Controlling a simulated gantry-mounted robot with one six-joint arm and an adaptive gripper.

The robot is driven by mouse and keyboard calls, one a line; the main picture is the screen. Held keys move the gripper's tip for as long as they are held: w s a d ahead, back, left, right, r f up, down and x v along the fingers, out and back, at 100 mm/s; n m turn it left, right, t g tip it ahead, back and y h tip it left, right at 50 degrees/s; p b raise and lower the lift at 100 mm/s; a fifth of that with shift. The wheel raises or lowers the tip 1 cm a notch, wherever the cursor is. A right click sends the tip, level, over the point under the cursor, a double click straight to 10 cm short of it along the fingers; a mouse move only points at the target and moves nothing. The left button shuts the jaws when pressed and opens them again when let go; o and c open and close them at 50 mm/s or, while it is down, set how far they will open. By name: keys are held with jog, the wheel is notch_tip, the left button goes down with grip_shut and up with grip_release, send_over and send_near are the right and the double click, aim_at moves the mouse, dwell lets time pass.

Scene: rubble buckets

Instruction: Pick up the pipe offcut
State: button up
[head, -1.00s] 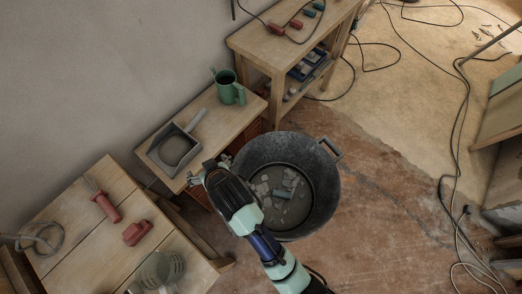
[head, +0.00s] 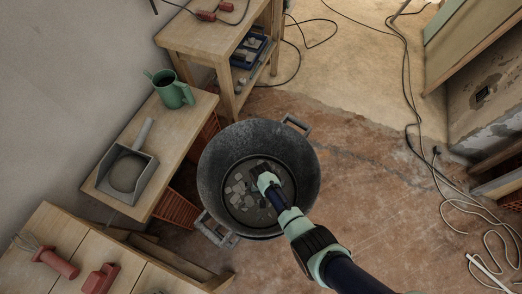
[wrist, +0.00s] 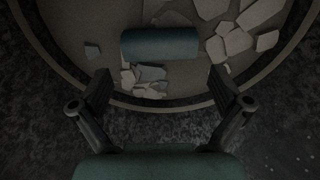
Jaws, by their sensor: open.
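The pipe offcut (wrist: 160,43), a short dark teal cylinder, lies across the wrist view among rubble on the bottom of the black bucket (head: 215,165). In the head view my arm covers the spot, and I cannot make out the offcut there. My gripper (wrist: 160,84) is open and empty, its two fingers spread to either side. The offcut lies beyond the fingertips, roughly centred between them and apart from both. In the head view the end of my arm (head: 270,184) is over the inside of the bucket.
Pale broken rubble (wrist: 238,42) lies close to the offcut's right end, and smaller chips (wrist: 146,80) lie just below it. The bucket wall surrounds my gripper. A bench with a grey dustpan (head: 125,172) and green watering can (head: 174,92) stands left.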

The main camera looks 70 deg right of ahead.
notch_tip(320, 180, down, 6)
jog(key=b, duration=0.4)
jog(key=shift+d+r, duration=0.1)
jog(key=shift+d, duration=0.05)
jog(key=shift+w+r, duration=0.1)
jog(key=shift+r, duration=0.1)
jog(key=c, duration=0.7)
jog(key=shift+r, duration=0.1)
notch_tip(320, 180, up, 20)
jog(key=p, duration=1.2)
jog(key=shift+p, duration=0.35)
